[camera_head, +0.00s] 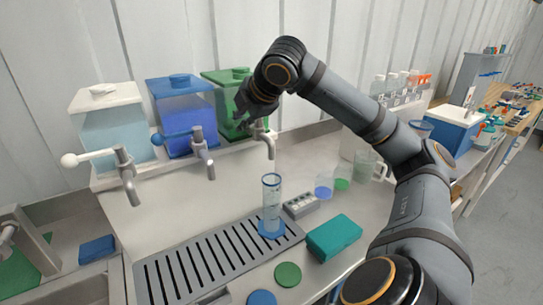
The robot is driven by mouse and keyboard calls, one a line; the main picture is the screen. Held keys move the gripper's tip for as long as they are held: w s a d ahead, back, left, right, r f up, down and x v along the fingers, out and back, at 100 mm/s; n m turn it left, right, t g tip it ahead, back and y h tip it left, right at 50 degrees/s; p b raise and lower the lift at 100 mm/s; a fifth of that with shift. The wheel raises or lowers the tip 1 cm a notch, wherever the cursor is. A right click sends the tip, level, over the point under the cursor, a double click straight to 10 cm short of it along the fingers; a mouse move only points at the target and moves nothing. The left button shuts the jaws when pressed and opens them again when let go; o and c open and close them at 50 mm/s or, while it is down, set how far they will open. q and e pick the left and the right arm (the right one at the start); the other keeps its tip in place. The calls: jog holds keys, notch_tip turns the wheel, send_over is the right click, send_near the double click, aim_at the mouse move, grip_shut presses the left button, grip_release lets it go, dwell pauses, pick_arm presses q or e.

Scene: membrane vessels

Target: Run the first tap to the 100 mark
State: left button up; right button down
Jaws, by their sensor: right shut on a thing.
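Three lidded vessels stand in a row at the back: one with a white lid and pale liquid (112,125), one blue (185,115), one green (228,118). The white-knobbed tap (124,165) and the blue-knobbed tap (199,150) have their levers out to the left. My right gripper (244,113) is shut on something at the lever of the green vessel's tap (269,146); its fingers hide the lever. A clear measuring cylinder (271,192) with a blue foot stands upright below that spout. Its marks and level are too small to read. My left gripper is out of view.
A slotted drain tray (190,275) lies in front of the vessels. Right of the cylinder are a grey block (300,206), a teal box (334,237), small beakers (324,187) and a glass mug (370,166). My right arm spans the right side.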

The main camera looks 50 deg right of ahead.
jog(key=shift+s+d+n+g+y+b, duration=0.15)
jog(key=shift+s+n+y+b, duration=0.45)
jog(key=shift+n+y+b, duration=0.6)
jog(key=shift+s+d+n+g+y+b, duration=0.1)
jog(key=shift+s+n+y+b, duration=0.65)
jog(key=shift+n, duration=0.8)
jog(key=shift+s+d+n+g+y+b, duration=0.15)
jog(key=shift+s+n+y+b, duration=0.3)
jog(key=shift+n+y+b, duration=0.75)
jog(key=shift+a, duration=0.1)
dwell(4.0)
